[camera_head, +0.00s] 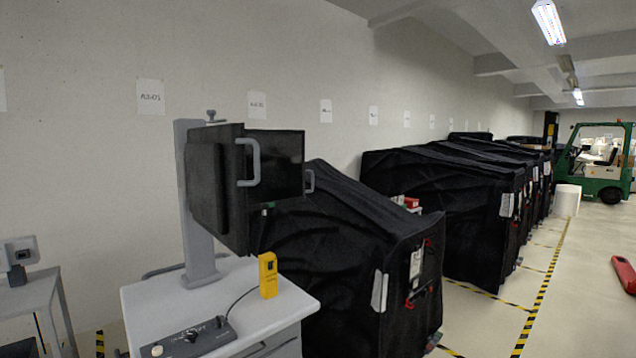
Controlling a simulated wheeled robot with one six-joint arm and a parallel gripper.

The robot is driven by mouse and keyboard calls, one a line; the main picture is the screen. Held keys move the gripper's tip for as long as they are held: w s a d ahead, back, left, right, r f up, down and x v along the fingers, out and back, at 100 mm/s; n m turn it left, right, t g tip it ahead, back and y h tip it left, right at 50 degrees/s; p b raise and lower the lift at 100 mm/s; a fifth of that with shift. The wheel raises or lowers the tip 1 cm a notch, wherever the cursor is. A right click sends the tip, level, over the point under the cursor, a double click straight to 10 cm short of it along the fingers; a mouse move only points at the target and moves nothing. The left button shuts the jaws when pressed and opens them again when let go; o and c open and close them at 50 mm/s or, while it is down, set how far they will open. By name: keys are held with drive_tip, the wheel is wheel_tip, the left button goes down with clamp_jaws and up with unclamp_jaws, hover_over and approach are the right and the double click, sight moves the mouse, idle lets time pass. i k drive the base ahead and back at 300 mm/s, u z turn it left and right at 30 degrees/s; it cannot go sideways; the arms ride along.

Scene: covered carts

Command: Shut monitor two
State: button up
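A black monitor unit (220,190) is mounted on a grey column (202,262) above a white cart. It has a thick dark body on the left and a glossy dark panel (280,158) that stands out to the right at an angle. A grey handle (249,162) is on its near side and a smaller handle (310,181) is at the panel's right edge. No number shows on it, so I cannot tell whether it is monitor two. My gripper is not in view.
The white cart top (238,285) carries a yellow handheld device (268,276) and a cabled control box (190,340). Black covered carts (350,250) stand close behind and right. A grey stand (25,292) is at left. Floor is open at right, with a red object (624,272).

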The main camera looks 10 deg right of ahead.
sight(284, 171)
drive_tip(key=z, duration=1.25)
drive_tip(key=i, duration=2.15)
drive_tip(key=u, duration=0.6)
